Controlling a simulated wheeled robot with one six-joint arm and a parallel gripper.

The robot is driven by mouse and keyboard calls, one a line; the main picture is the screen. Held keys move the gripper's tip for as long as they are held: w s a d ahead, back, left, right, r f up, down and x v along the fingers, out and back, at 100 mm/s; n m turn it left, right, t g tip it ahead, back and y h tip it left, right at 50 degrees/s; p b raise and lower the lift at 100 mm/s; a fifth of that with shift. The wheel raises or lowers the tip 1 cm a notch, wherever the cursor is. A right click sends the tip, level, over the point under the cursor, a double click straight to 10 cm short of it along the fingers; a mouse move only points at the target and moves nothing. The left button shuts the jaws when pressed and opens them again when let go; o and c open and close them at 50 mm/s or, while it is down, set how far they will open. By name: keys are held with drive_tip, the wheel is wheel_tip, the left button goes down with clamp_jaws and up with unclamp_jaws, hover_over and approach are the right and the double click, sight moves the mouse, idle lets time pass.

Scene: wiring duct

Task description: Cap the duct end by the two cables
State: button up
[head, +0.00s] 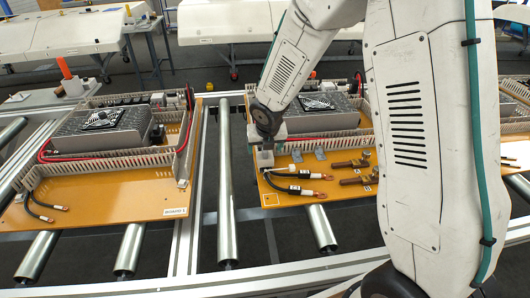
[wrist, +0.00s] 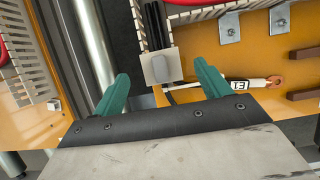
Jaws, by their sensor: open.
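The slotted grey duct (wrist: 137,28) runs down the left side of the right-hand orange panel in the wrist view, with dark cables inside. A light grey cap (wrist: 160,66) with a raised tab sits at its near end; I cannot tell how fully it is seated. It also shows in the head view (head: 265,159) below my gripper. The two black cables (head: 288,174) with white labels and copper lugs lie on the panel to its right; one label (wrist: 248,84) shows in the wrist view. My gripper (wrist: 161,76) is open, its green fingers apart on either side of the cap.
Grey brackets (head: 297,155) and copper bars (head: 352,164) lie on the right-hand panel (head: 330,192). Another panel (head: 110,200) with ducts and a grey unit stands at left. Metal rollers (head: 226,190) and rails lie between the panels.

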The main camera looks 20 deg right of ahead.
drive_tip(key=v, duration=0.2)
drive_tip(key=shift+s+r, duration=0.2)
drive_tip(key=shift+r, duration=0.15)
drive_tip(key=s+d+r+m+g, duration=0.1)
drive_tip(key=s+r+m, duration=0.5)
drive_tip(key=s+m, duration=0.5)
drive_tip(key=s+d+r+m+g, duration=0.1)
drive_tip(key=s+r+m, duration=0.6)
drive_tip(key=s+m, duration=0.4)
drive_tip(key=s+d+r+m+g+y, duration=0.1)
drive_tip(key=s+r+m, duration=0.6)
drive_tip(key=s+m, duration=0.4)
drive_tip(key=shift+s+d+m, duration=0.35)
drive_tip(key=shift+s+m, duration=0.05)
drive_tip(key=shift+s, duration=0.7)
